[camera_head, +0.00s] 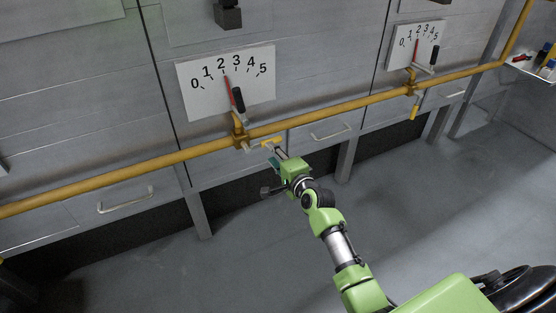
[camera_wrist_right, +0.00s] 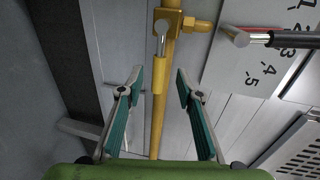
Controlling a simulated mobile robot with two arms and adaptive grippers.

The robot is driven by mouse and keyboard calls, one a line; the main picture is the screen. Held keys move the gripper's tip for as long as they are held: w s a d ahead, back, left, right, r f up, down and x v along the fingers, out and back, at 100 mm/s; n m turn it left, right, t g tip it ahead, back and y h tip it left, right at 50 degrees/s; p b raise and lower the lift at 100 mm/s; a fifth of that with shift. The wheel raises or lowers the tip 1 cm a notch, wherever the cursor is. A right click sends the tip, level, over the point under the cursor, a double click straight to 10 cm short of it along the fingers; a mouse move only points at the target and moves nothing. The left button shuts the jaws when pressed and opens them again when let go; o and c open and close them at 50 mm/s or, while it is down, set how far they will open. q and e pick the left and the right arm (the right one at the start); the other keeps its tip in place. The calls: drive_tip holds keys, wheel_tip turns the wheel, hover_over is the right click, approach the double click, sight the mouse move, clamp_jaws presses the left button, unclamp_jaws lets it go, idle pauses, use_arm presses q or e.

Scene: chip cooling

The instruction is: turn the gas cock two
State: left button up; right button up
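A yellow pipe (camera_head: 330,112) runs along the grey cabinet front. A gas cock with a yellow handle (camera_head: 270,142) sits on it below the left dial plate (camera_head: 202,97), whose red pointer (camera_head: 228,84) stands near 2. A second cock handle (camera_head: 414,112) hangs below the right dial plate (camera_head: 397,58), pointer near 2. My right gripper (camera_head: 277,154) is at the left cock. In the wrist view my right gripper (camera_wrist_right: 159,88) is open, with the yellow handle (camera_wrist_right: 159,76) between its fingers and gaps on both sides. My left gripper is out of view.
Drawer handles (camera_head: 126,200) and (camera_head: 331,132) stick out below the pipe. Cabinet legs (camera_head: 199,213) stand below. A shelf (camera_head: 535,68) with small coloured items is at the far right. The grey floor (camera_head: 240,265) in front is clear.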

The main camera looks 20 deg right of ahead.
drive_tip(key=shift+s+r, duration=0.2)
drive_tip(key=shift+s, duration=0.65)
drive_tip(key=shift+s+r, duration=0.2)
drive_tip(key=shift+s, duration=0.6)
